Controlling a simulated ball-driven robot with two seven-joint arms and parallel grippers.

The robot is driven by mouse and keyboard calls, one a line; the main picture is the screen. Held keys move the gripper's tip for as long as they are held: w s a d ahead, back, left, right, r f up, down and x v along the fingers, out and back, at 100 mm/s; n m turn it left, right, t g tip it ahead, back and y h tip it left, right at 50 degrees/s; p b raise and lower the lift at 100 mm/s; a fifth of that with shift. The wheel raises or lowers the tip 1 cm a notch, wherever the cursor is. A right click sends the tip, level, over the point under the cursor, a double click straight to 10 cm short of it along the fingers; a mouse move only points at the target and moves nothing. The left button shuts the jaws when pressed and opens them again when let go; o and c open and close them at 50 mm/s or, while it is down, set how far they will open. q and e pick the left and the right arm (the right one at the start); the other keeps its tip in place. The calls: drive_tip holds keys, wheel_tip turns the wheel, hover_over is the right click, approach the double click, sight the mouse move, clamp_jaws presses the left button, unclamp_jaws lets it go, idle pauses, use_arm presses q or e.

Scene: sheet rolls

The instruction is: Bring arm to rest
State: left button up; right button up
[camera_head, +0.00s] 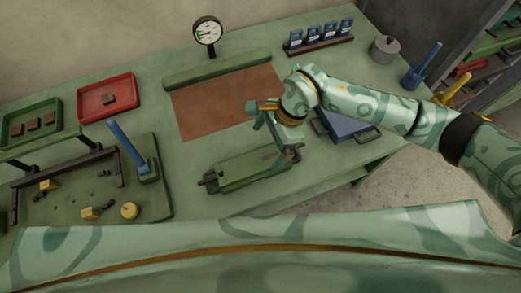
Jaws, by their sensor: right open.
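My right arm (365,103) comes in from the right and reaches across the green table (215,212). Its gripper (274,140) points down, open, over the back right part of a green block-like fixture (245,170). I see nothing held between its fingers. Whether the fingers touch the fixture cannot be told. My left gripper is not in the picture.
A blue tray (345,127) with dark handles lies partly under my right forearm. A brown mat (230,100) lies behind the gripper. A dial gauge (208,32), a red tray (107,98), a blue-handled lever (127,143) and a grey weight (385,49) stand around.

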drive_tip(key=shift+d+r, duration=0.25)
drive_tip(key=shift+r, duration=0.4)
